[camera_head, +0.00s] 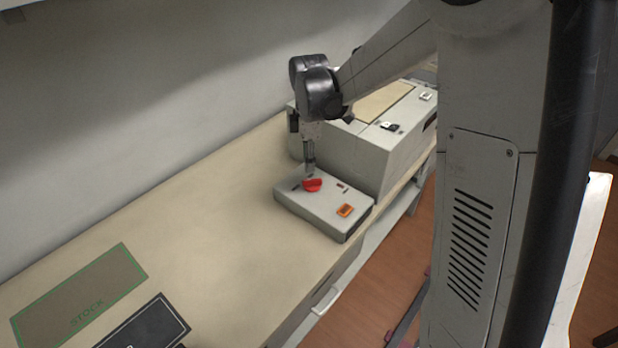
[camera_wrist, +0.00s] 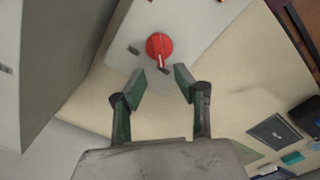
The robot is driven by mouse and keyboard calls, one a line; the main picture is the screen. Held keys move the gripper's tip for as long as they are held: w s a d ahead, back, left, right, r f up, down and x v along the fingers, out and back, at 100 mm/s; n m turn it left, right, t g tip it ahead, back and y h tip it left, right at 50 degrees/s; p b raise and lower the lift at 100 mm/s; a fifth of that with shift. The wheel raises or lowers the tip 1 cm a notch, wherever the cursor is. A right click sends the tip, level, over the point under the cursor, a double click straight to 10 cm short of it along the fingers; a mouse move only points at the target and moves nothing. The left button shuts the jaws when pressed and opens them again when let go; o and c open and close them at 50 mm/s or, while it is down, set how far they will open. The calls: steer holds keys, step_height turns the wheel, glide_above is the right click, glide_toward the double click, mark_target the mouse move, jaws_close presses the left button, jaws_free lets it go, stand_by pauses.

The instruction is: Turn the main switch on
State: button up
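A red round knob (camera_head: 312,185), which looks like the main switch, sits on top of a low grey control box (camera_head: 325,218). In the wrist view the knob (camera_wrist: 159,47) has a pale pointer line aimed toward the lower dark mark (camera_wrist: 164,70); another dark mark (camera_wrist: 133,50) lies to its left. My gripper (camera_head: 309,170) points down just above the knob. In the wrist view my gripper (camera_wrist: 161,83) has its fingers apart, with nothing between them; the knob appears just beyond the tips. Contact with the knob cannot be confirmed.
An orange switch (camera_head: 345,210) is on the same box. A larger grey machine (camera_head: 395,150) stands right behind it. The beige bench (camera_head: 200,220) is clear to the left, up to a green-outlined STOCK mat (camera_head: 75,300) and a dark mat (camera_head: 150,328).

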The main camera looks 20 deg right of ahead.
mark_target(309, 179)
step_height(309, 179, down, 7)
steer(key=shift+f, duration=0.1)
stand_by(0.4)
jaws_close()
